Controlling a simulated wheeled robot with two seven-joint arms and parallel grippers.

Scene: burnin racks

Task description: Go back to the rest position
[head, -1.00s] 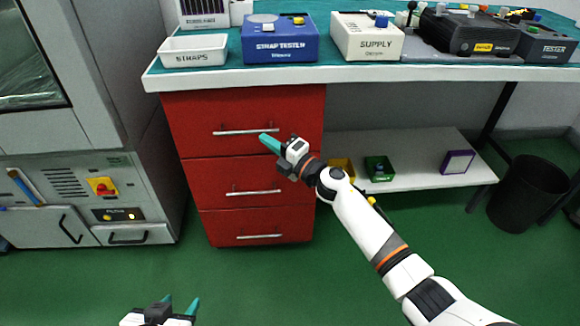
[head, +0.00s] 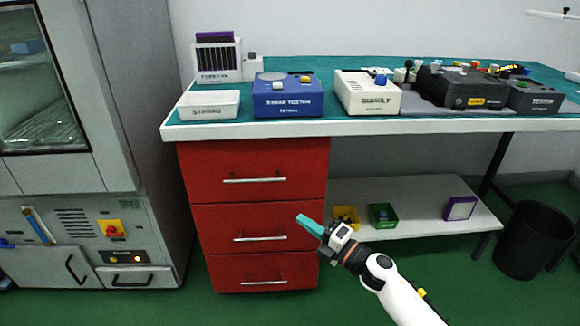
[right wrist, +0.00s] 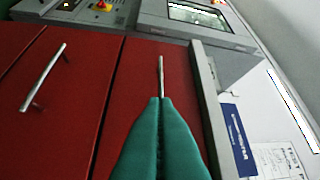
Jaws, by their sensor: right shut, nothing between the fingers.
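My right gripper (head: 311,227) is in front of the red drawer cabinet (head: 258,217), near its right edge at the height of the middle drawer. Its teal fingers are closed together with nothing between them. In the right wrist view the shut fingers (right wrist: 160,135) overlap the lower end of a metal drawer handle (right wrist: 161,75); I cannot tell how far apart they are. All three drawers look closed. My left gripper does not show in the current views.
The workbench (head: 360,127) carries a white tray (head: 208,105), a blue tester (head: 287,95) and a white supply box (head: 367,94). A low shelf (head: 420,190) with small bins is at right, beside a black waste bin (head: 535,240). A grey machine (head: 90,230) stands at left. Green floor is open in front.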

